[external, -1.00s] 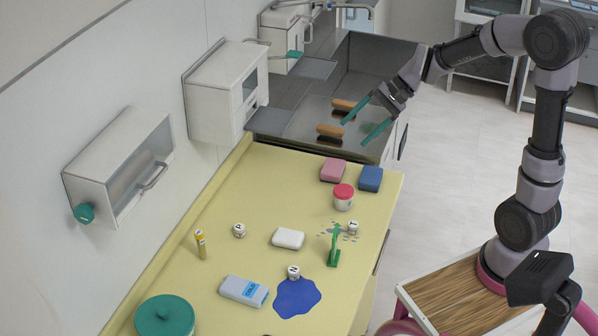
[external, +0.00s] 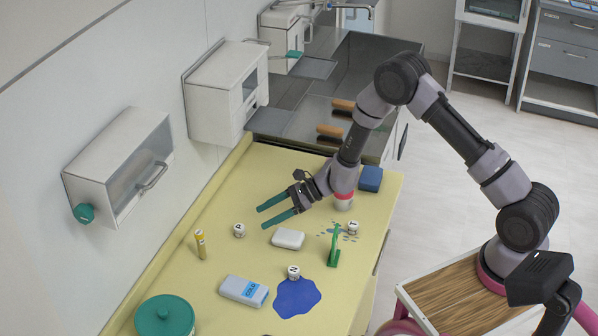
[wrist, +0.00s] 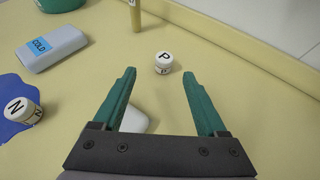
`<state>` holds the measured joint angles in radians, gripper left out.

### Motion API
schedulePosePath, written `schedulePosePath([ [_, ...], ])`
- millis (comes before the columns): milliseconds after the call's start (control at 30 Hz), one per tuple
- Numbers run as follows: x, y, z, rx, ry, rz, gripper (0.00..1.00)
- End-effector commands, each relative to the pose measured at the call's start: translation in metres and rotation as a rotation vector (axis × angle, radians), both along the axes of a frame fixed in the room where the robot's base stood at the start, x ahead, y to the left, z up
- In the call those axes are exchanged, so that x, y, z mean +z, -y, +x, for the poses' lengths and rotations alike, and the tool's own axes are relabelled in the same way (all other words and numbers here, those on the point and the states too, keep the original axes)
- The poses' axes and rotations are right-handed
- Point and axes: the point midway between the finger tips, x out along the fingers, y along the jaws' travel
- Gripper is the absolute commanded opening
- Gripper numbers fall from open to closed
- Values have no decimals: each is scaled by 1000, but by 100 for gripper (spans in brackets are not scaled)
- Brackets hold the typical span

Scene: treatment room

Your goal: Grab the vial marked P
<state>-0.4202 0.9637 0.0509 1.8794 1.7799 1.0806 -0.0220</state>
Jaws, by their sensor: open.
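The vial marked P (external: 239,230) is a small white round pot with a black P on its lid. It stands upright on the yellow counter. In the wrist view the P vial (wrist: 163,63) lies ahead of and between my fingertips, some way beyond them. My gripper (external: 266,216) is open and empty above the counter, right of the P vial in the external view. Its green fingers (wrist: 158,85) are spread apart in the wrist view. Similar vials marked N (external: 293,272) and T (external: 352,228) stand elsewhere on the counter.
A yellow tube (external: 200,244) stands left of the P vial. A white block (external: 288,239) lies to its right, partly under my gripper in the wrist view. A COLD pack (external: 243,291), a blue patch (external: 298,298) and a green-lidded pot (external: 164,318) are nearer. The wall borders the counter's left side.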

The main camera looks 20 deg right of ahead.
Motion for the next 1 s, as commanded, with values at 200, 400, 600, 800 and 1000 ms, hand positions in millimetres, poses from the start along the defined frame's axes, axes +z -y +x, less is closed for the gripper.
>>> schedulePosePath([
  [200, -15, -30, 5, 4, 0, -1, 75],
  [400, -21, -43, 9, 4, 2, -1, 75],
  [600, -33, -68, 21, 5, 1, -1, 75],
  [800, -39, -82, 24, 4, 2, -2, 75],
  [1000, -39, -82, 24, 3, 2, -1, 75],
])
